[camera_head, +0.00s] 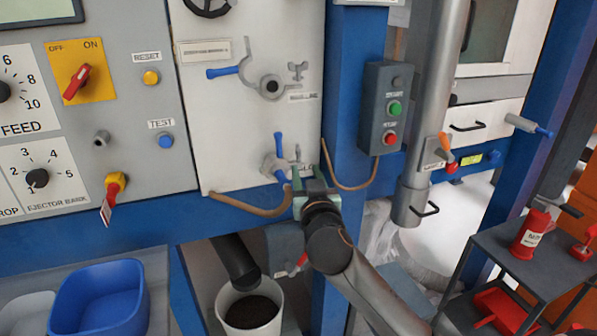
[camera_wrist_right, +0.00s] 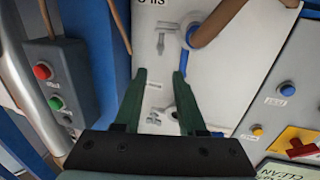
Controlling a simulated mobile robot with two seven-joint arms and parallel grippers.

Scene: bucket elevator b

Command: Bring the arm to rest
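My right arm (camera_head: 372,290) comes in from the bottom right and reaches up to the white panel. My right gripper (camera_head: 311,180) is in front of the panel's lower right edge, just right of the lower blue-handled valve (camera_head: 276,162). In the right wrist view its two green fingers (camera_wrist_right: 160,80) are apart with nothing between them, with the white panel (camera_wrist_right: 225,65) behind. Whether the fingers touch the panel I cannot tell. My left gripper is not in view.
A grey button box (camera_head: 385,108) with green and red buttons is on the blue post to the right. An upper valve (camera_head: 270,86) is above. A white bucket (camera_head: 226,294) of dark material, a blue bin (camera_head: 100,297) and a dark cart (camera_head: 520,256) are below.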

